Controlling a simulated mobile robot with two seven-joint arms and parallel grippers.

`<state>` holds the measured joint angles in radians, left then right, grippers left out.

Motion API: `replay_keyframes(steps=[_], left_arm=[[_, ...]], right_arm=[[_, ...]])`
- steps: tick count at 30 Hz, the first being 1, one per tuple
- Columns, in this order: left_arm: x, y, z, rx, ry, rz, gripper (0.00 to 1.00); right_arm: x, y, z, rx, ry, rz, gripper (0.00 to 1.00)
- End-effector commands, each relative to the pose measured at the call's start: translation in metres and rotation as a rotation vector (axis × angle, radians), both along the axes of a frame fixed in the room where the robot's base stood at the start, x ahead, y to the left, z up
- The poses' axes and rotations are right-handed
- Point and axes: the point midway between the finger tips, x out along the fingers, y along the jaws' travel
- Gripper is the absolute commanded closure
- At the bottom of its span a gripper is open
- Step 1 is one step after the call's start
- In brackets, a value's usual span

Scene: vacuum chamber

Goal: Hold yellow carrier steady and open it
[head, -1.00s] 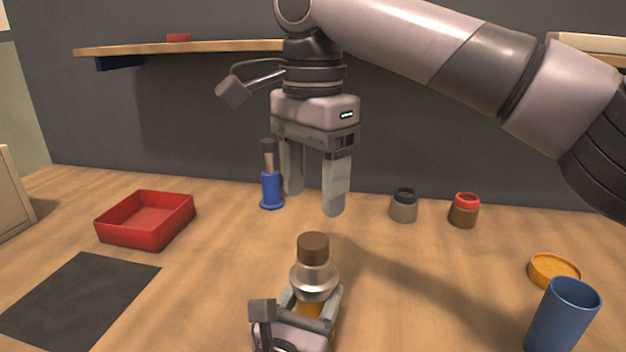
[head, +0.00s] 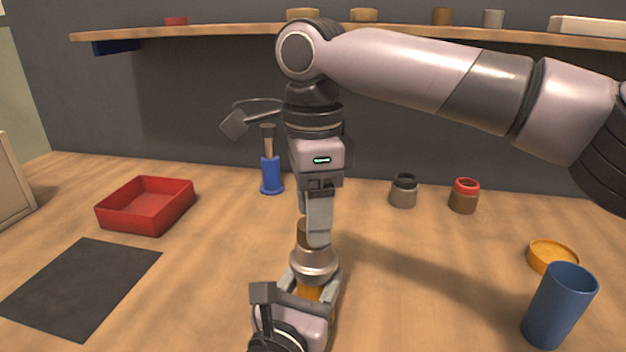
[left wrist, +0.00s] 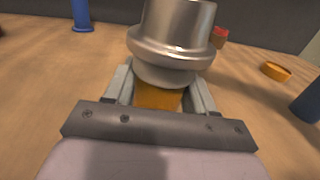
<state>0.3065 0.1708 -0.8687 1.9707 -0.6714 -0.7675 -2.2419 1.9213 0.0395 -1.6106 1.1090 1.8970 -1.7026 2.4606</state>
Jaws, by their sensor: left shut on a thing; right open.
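The yellow carrier (head: 308,292) stands upright on the table at the front middle, with a silver metal collar (head: 314,264) and a brown cap (head: 303,233) on top. My left gripper (head: 314,290) is shut on its yellow body, which also shows between the fingers in the left wrist view (left wrist: 158,97). The silver collar fills the top of that view. My right gripper (head: 318,235) points down from above, open, with its fingers at the height of the brown cap. The near finger hides part of the cap, so I cannot tell whether the fingers touch it.
A red tray (head: 146,206) and a dark mat (head: 82,287) lie to the left. A blue holder (head: 271,175) and two jars (head: 404,190) (head: 464,196) stand behind. A yellow lid (head: 552,256) and a blue cup (head: 559,306) are at right. A shelf (head: 400,29) runs along the wall.

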Motion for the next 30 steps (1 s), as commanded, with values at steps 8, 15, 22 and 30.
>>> replay_keyframes(steps=[8,15,22,30], left_arm=[[0.000,0.000,-0.001,0.001,0.003,-0.001,1.00],[0.000,0.000,-0.001,0.001,0.003,-0.001,1.00],[0.000,0.000,-0.001,0.001,0.003,-0.001,1.00],[0.000,0.000,-0.001,0.001,0.003,-0.001,1.00]], right_arm=[[0.000,0.000,-0.019,0.000,0.001,0.002,0.36],[0.000,0.000,-0.019,0.000,0.000,0.002,0.43],[0.000,0.000,-0.019,0.000,0.000,0.002,0.93],[0.000,0.001,-0.019,0.003,0.002,0.249,0.93]])
